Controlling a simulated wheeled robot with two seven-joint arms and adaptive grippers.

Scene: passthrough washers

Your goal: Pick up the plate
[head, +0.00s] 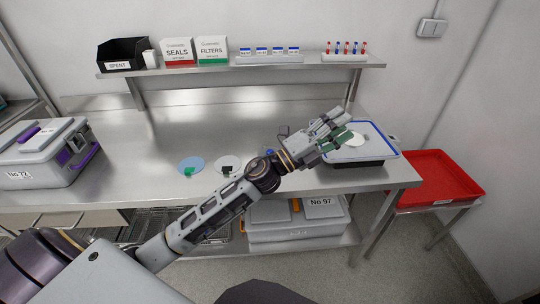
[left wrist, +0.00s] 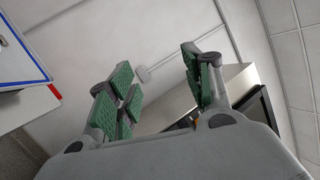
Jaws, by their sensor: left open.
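Several flat things could be the plate, and I cannot tell which is meant. A blue disc (head: 191,166) and a white disc (head: 228,165) lie on the steel bench, each with a small dark or green piece at its front edge. A white round piece (head: 356,139) lies in a blue-rimmed tray (head: 372,153) at the bench's right end. My left gripper (head: 338,129) is over this tray's left side, fingers spread and empty. In the left wrist view its green-padded fingers (left wrist: 160,82) stand apart with nothing between them. My right gripper is out of view.
A shelf (head: 240,70) behind holds a black bin, boxes and vial racks. A grey case (head: 38,160) stands at left. A red tray (head: 435,177) is on a side stand at right. The bench's left middle (head: 130,145) is clear.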

